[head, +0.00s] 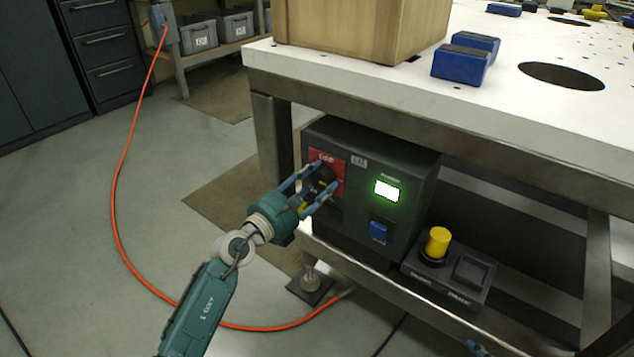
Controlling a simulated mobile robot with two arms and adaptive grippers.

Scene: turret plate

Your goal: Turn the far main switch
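The main switch is a dark rotary knob (325,179) on a red plate (331,160), on the left part of a dark control box's front under the table. My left gripper (325,176) reaches it from the lower left. Its two blue fingers lie on either side of the knob. I cannot tell whether they press on it, and they partly hide the knob and its position. A small blue tip at the bottom edge looks like part of my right gripper (478,348); the rest is out of view.
The box (408,190) has a lit green-white display (386,190) and a blue switch (377,232). A yellow button (438,241) stands to its right. The white perforated tabletop (530,110) overhangs the box. An orange cable (121,250) runs across the floor.

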